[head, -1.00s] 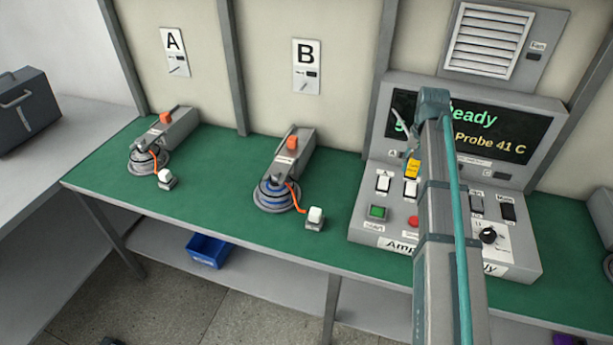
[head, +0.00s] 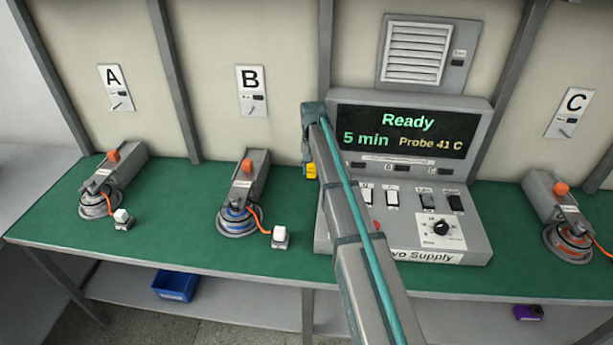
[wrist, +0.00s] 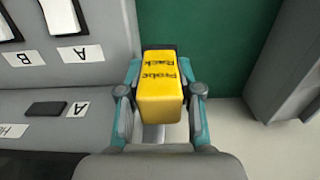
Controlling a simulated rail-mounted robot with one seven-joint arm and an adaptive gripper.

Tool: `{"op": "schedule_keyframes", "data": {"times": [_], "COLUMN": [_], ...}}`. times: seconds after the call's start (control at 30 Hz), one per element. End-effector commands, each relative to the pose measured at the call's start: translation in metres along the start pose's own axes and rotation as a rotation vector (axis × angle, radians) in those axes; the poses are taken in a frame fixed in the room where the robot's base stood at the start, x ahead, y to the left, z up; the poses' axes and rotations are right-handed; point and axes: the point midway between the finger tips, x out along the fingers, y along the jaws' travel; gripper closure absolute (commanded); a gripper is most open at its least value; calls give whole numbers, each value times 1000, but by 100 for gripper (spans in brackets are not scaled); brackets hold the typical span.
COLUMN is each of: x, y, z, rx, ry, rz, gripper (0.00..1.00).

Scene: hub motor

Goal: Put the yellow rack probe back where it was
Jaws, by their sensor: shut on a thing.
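The yellow rack probe (head: 311,171) is a small block beside the upper left edge of the grey supply console. In the wrist view the probe (wrist: 158,98) carries black lettering that reads Probe Rack upside down. My gripper (wrist: 160,104) is shut on it, with a teal finger on each side. In the head view my arm crosses the console and hides part of its left side, and the fingers are mostly hidden.
The console (head: 465,255) has switches, a knob and a screen reading Ready, 5 min, Probe 41 C. Hub motors with clamps stand at A (head: 97,202), B (head: 238,218) and C (head: 570,240).

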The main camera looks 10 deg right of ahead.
Motion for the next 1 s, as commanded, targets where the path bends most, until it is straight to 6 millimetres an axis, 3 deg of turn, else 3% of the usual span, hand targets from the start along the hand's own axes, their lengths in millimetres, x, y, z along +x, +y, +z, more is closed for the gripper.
{"op": "schedule_keyframes", "data": {"times": [0.2, 0.57, 0.8, 1.0], "x": [32, 53, 78, 83], "y": [-13, -22, -20, -20], "z": [-23, -37, -34, -34], "rx": [0, 0, 0, 0], "ry": [-3, -3, -2, -1], "rz": [1, 1, 1, 0], "gripper": [100, 100, 100, 100]}}
